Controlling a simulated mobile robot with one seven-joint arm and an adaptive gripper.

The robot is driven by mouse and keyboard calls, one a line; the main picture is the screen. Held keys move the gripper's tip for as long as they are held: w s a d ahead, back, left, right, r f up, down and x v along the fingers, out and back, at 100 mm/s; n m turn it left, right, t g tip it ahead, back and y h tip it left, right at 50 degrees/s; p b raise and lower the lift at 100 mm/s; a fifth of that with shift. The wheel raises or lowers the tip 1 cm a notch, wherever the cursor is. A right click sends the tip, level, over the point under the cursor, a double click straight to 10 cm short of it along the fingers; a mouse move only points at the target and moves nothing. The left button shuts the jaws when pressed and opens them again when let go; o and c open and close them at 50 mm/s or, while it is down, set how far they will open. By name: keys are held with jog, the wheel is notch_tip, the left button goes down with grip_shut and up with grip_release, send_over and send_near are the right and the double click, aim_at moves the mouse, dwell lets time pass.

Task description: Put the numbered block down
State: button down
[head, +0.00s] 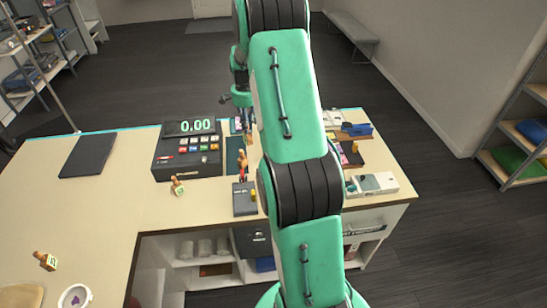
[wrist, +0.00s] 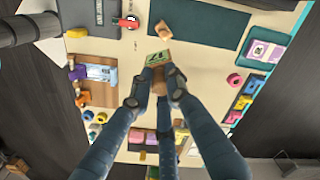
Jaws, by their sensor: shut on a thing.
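My gripper (wrist: 161,76) is shut on the numbered block (wrist: 159,57) in the wrist view. The block has a pale green face with dark figures, too small to read surely, and a wooden part sits between my fingertips. Beige counter top (wrist: 125,50) shows around the block; I cannot tell whether it touches the counter. In the head view my arm covers much of the counter's right part, and the held block cannot be made out.
A cash register (head: 188,148) reading 0.00 stands at the counter's back. A dark flat pad (head: 88,156) lies left. A dark teal mat (wrist: 205,22) lies beyond the block. The counter's left middle (head: 85,205) is clear.

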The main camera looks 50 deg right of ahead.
notch_tip(320, 180, down, 11)
jog(key=s+d, duration=0.1)
jog(key=d, duration=0.1)
jog(key=shift+s+d+m, duration=0.2)
jog(key=shift+s+m, duration=0.2)
jog(key=shift+w, duration=0.1)
jog(key=w+d+f+p, duration=0.1)
jog(key=w+d+p, duration=0.1)
jog(key=w+d, duration=0.8)
jog(key=shift+w+f, duration=0.2)
jog(key=shift+w, duration=0.9)
jog(key=shift+d, duration=0.1)
jog(key=shift+f+p, duration=0.4)
jog(key=shift+f, duration=1.4)
jog(key=shift+f, duration=0.15)
